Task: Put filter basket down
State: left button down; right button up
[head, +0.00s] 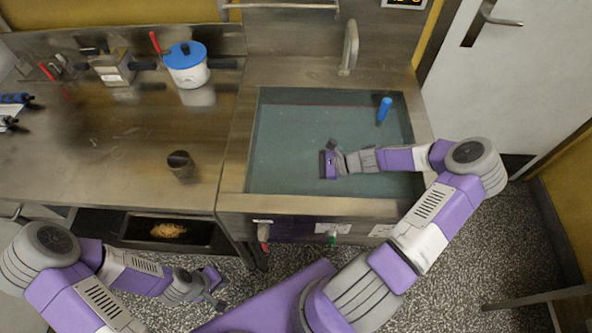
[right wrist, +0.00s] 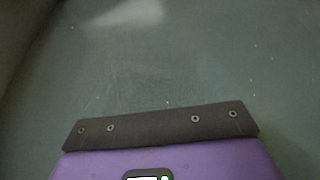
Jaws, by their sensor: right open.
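A small dark, open-topped cup (head: 180,165) stands on the steel counter to the left of the sink. It may be the filter basket, but it is too small to tell. My right gripper (head: 328,163) is over the middle of the sink (head: 285,135), open, with nothing visible held. In the right wrist view, only a dark strip and purple housing show in front of a greenish-grey surface. My left gripper (head: 216,288) hangs low over the floor in front of the counter, far from the cup. Its jaws are too small to read.
The sink holds greenish water, with a blue cylindrical object (head: 384,109) at its right. A faucet (head: 349,48) rises behind it. A white pot with a blue lid (head: 187,64) stands at the back of the counter (head: 110,150). A dark tray (head: 205,232) with brownish bits sits below.

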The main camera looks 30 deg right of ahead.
jog(key=shift+p+v, duration=0.5)
jog(key=shift+v, duration=1.8)
jog(key=shift+r, duration=0.1)
